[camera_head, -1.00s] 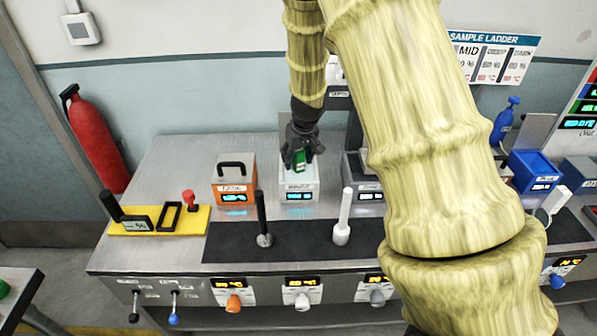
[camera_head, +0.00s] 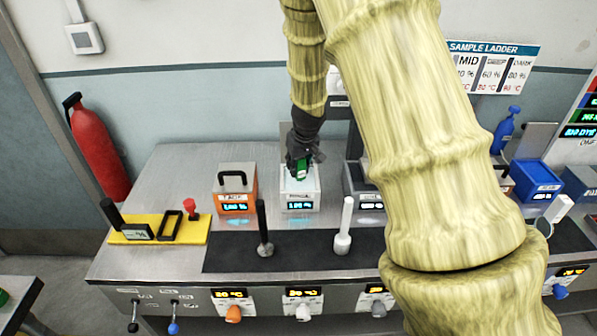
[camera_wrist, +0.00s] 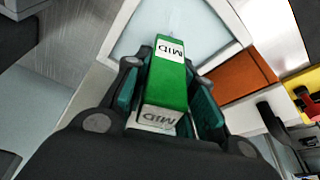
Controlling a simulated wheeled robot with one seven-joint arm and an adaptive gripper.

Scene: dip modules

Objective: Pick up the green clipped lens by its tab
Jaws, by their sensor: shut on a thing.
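The green clipped lens (camera_wrist: 172,82) shows in the wrist view as a green piece with white "MID" labels, between the two fingers of my gripper (camera_wrist: 165,95). My gripper is shut on it. In the head view my gripper (camera_head: 300,165) points down over the white module with the open top, and the green lens (camera_head: 302,171) shows between its fingers. The white module (camera_head: 300,197) has a lit display on its front. The lens is over or inside the module's opening; I cannot tell whether it touches the module. The fingers hide part of the lens.
An orange module (camera_head: 235,188) with a black handle stands left of the white module. A dark grey module (camera_head: 362,190) stands close on the right. A black stick (camera_head: 263,228) and a white stick (camera_head: 344,225) stand in front. A yellow mat (camera_head: 150,233) lies left.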

